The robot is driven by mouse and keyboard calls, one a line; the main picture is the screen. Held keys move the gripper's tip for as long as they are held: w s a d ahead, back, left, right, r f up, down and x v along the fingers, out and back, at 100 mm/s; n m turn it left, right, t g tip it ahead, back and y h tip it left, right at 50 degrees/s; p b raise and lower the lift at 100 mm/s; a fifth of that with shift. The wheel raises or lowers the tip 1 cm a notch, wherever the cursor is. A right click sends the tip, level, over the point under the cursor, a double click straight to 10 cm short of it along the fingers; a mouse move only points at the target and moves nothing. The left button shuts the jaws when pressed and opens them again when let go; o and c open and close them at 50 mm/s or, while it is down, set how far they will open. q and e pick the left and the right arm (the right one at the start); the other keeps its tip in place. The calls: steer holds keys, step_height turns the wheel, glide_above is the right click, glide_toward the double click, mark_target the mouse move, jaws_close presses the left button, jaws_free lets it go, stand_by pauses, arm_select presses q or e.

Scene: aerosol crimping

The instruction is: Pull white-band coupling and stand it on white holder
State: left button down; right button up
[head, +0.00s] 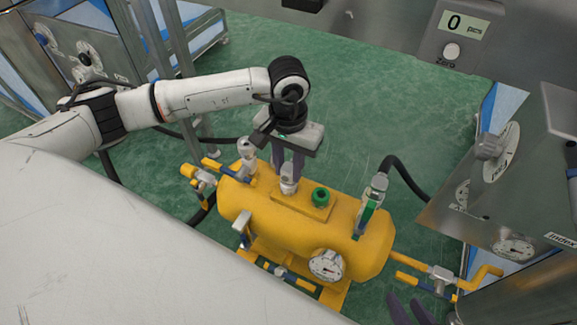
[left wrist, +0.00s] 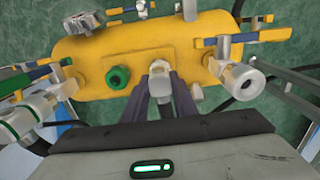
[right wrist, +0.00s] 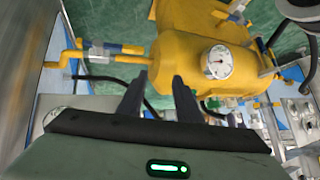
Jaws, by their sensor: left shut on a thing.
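A small white-and-metal piece (head: 289,184), which looks like the white-band coupling, stands roughly upright at the yellow tank's top plate, beside the green holder ring (head: 321,196). My left gripper (head: 288,172) points down and is shut on this piece; it also shows between the fingers in the left wrist view (left wrist: 160,74). The white holder under it is hidden, and I cannot tell whether the piece is fully seated. A green-band coupling (head: 373,194) stands at the tank's right end. My right gripper (right wrist: 158,88) is open and empty, low at the right in the head view.
The yellow tank (head: 345,215) carries a gauge (head: 326,265). A metal fitting (head: 246,152) rises at its left end, and pipes with valves (head: 440,278) stick out on the right. Black hoses (head: 405,178) curve nearby. A steel panel with dials stands at right.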

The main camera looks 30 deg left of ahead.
arm_select(q)
steer(key=shift+f+b, duration=0.7)
steer(key=shift+b, duration=0.1)
arm_select(e)
steer(key=shift+w+f, duration=0.15)
steer(key=shift+f, duration=0.65)
arm_select(q)
steer(key=shift+b, duration=0.45)
arm_select(e)
steer(key=shift+f, duration=0.4)
arm_select(q)
steer(key=shift+f+b, duration=0.25)
steer(key=shift+b, duration=0.05)
arm_select(e)
steer(key=shift+d+f, duration=0.1)
steer(key=shift+f, duration=0.15)
arm_select(q)
steer(key=c, duration=1.4)
jaws_free()
steer(key=shift+o, duration=0.2)
steer(key=shift+f, duration=0.1)
step_height(320, 180, up, 11)
steer(key=p, duration=0.3)
steer(key=shift+p, duration=0.3)
arm_select(e)
steer(key=r, duration=0.3)
steer(key=shift+a+r, duration=0.2)
steer(key=shift+a, duration=0.05)
